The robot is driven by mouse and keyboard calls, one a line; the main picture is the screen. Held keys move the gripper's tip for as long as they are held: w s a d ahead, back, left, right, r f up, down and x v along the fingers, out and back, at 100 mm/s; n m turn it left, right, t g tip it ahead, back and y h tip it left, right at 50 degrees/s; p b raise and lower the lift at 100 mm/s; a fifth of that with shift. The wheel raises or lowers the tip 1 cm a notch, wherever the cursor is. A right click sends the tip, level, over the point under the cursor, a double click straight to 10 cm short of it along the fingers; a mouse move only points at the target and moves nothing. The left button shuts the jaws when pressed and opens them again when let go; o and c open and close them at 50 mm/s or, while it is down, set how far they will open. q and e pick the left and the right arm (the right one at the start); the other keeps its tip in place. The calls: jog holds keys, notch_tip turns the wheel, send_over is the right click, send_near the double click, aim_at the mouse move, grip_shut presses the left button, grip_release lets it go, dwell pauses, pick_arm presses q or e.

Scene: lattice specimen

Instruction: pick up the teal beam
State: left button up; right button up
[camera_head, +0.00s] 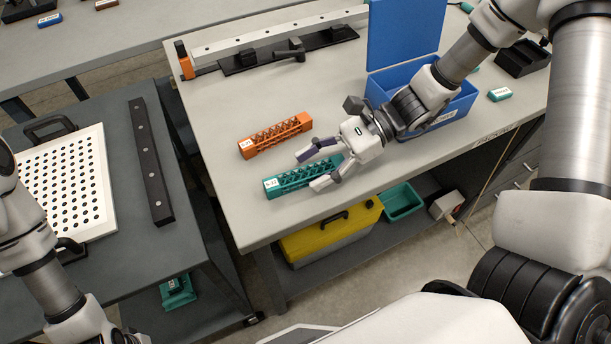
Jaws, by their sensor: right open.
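The teal beam (291,180) is a lattice bar with a white label on its left end, lying on the grey table near its front edge. My right gripper (312,170) is open, its two fingers pointing left at the beam's right part. One finger shows on the far side of the beam and one on the near side. The beam's right end is partly hidden by the gripper, and I cannot tell whether the fingers touch it. My left arm is at the left edge; its gripper does not show clearly.
An orange lattice beam (275,135) lies just behind the teal one. A blue open box (463,104) stands at the right behind my right arm. A black-and-white rail fixture (285,50) runs along the back. A white perforated plate (88,212) and a black bar (150,165) lie on the left cart.

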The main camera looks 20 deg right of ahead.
jog(key=shift+a+f, duration=0.15)
jog(key=shift+a, duration=0.25)
jog(key=shift+d, duration=0.1)
grip_shut()
